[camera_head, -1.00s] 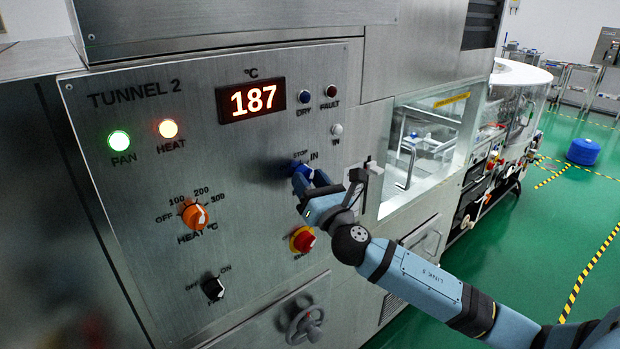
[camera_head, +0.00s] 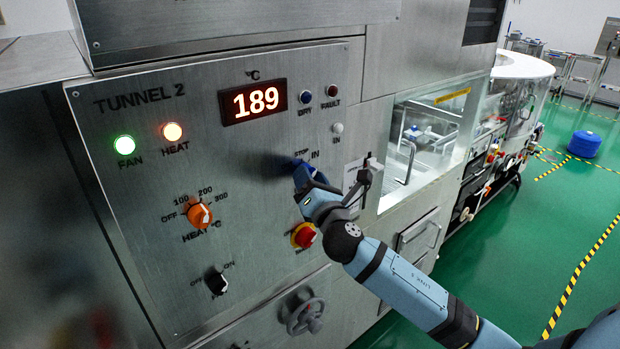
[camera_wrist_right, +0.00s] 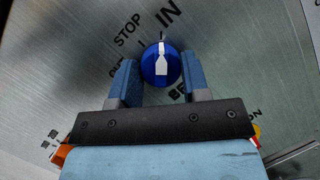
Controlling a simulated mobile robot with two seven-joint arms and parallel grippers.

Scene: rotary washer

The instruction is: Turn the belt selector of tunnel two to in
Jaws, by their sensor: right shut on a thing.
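The belt selector (camera_wrist_right: 161,66) is a round blue knob with a white pointer. In the right wrist view it sits between the two fingers of my right gripper (camera_wrist_right: 160,78), which is shut on it. The pointer's narrow end points up, close to the tick by the IN label (camera_wrist_right: 167,16); STOP lies to the upper left and OUT to the left, partly hidden by a finger. In the head view my right gripper (camera_head: 308,178) is at the tunnel 2 panel (camera_head: 150,270) and hides most of the selector. My left gripper is not in view.
The red stop button (camera_head: 304,235) is just below my right gripper. An orange heat knob (camera_head: 200,216) and a black fan knob (camera_head: 216,283) are to its left. The display (camera_head: 252,101) reads 189. The IN lamp (camera_head: 337,128) looks pale. A handwheel (camera_head: 303,315) is below.

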